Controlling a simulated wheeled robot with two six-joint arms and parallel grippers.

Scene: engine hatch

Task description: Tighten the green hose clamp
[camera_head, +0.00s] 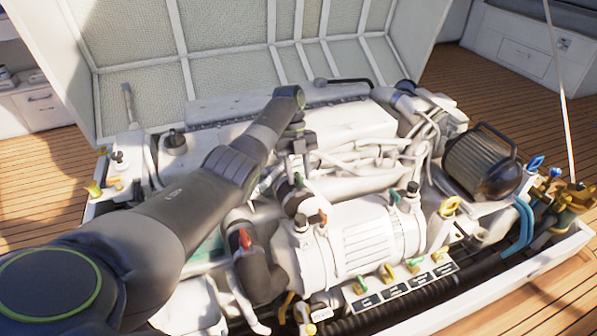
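A small green tab (299,181), which looks like the green hose clamp, stands on a dark hose at the middle of the engine. A second green tab (394,197) shows farther right, on the white cylinder. My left arm reaches in from the left, and its wrist bends down over the engine. My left gripper (299,152) hangs just above and behind the green tab on the hose. Its fingers are small and blend into the white pipes, so I cannot tell their opening or any contact. My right gripper is not in view.
A red tab (245,239) sits on a black elbow hose nearer me. Several green and yellow valve handles (389,273) stand over a labelled strip at the front. A dark filter canister (484,162) is at the right. The raised hatch lid (230,48) stands behind.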

